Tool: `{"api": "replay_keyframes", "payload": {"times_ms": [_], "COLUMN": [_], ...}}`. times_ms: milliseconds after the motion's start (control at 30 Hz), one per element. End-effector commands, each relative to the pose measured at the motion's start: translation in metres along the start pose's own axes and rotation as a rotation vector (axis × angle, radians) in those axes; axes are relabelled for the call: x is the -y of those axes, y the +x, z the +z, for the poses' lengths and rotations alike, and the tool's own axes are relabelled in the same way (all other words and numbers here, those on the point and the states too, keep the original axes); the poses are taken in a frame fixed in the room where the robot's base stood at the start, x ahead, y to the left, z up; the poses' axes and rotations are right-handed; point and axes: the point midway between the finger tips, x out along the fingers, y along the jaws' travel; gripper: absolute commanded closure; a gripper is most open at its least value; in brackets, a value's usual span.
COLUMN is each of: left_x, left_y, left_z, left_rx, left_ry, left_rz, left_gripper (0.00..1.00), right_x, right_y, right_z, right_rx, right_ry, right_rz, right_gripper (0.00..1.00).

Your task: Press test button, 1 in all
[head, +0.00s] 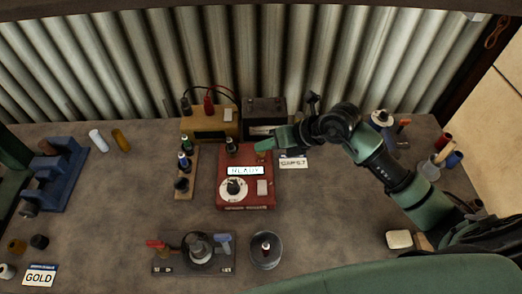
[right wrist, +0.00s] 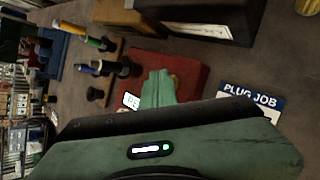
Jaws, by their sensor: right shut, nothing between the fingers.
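A red tester box (head: 246,203) stands in the middle of the bench. Its lit display (head: 245,171) appears to read READY. Below the display are a round white dial with a black knob (head: 233,189) and a pale square button (head: 262,187). My right gripper (head: 264,146) is shut and empty over the box's back right corner, beyond the display and apart from the pale button. In the right wrist view, its green fingers (right wrist: 158,90) lie in front of the red box (right wrist: 190,75) and hide part of it. My left gripper is not in view.
A tan battery unit (head: 209,123) and a dark box (head: 265,112) stand behind the tester. A wooden strip with spark plugs (head: 184,191) is at its left. A tool tray (head: 165,267) and round dish (head: 265,262) lie in front. A PLUG JOB card (right wrist: 250,98) lies alongside.

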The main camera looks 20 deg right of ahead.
Motion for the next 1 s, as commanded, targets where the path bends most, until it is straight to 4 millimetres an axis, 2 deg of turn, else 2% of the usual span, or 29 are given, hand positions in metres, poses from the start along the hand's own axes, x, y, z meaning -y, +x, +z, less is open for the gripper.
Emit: {"api": "replay_keyframes", "payload": {"times_ms": [467,800,1000], "left_x": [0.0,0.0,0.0], "left_y": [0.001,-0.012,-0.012], "left_z": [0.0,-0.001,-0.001], "left_rx": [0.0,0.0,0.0], "left_ry": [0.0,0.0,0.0], "left_rz": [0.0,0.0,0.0], "left_gripper": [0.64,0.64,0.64], "right_x": [0.001,-0.008,-0.008], "right_y": [0.001,-0.011,-0.011], "right_z": [-0.002,0.007,0.007], "right_rx": [-0.003,-0.003,-0.002], "right_ry": [0.001,0.0,0.0], "right_rz": [-0.001,-0.001,0.0], "right_gripper": [1.0,1.0,1.0]}}
